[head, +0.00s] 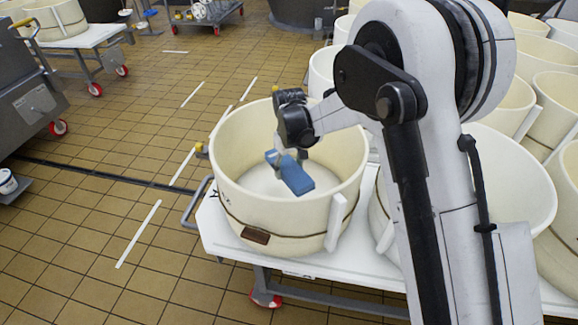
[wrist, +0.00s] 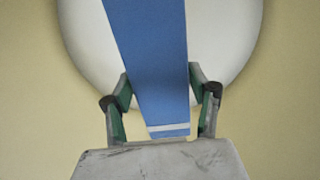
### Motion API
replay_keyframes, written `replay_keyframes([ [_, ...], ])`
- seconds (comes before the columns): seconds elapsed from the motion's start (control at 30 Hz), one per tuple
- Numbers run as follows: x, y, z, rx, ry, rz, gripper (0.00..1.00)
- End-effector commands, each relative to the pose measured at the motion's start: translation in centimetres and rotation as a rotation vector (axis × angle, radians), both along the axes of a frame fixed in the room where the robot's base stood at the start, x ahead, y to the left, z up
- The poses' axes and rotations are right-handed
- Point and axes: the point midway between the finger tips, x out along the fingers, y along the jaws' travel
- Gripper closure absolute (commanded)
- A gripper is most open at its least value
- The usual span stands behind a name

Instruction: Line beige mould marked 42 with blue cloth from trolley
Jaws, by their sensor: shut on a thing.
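The blue cloth (head: 295,178) is a folded strip with a white stripe near one end. In the wrist view the cloth (wrist: 150,60) runs between the two fingers. My gripper (head: 279,154) is shut on it and holds it over the opening of a beige mould (head: 285,216). The mould is a large round tub, with a dark band and a brown tag on its front. Dark marks show on its left side, but I cannot read them. The white floor of the mould (wrist: 225,50) shows below the cloth. Whether the cloth touches the mould is not clear.
The mould stands on a white-topped trolley (head: 217,232) with a grey handle and red wheels. Another beige tub (head: 515,165) stands close on its right, partly behind my arm. More tubs crowd the right. The tiled floor (head: 90,225) at left is mostly clear.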

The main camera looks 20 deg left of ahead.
Motion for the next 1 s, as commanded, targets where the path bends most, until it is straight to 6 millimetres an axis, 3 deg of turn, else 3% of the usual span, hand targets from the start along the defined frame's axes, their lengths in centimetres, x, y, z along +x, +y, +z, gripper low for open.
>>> replay_keyframes([
  [1.0,0.0,0.0,-9.0,0.0,0.0,0.0,0.79],
])
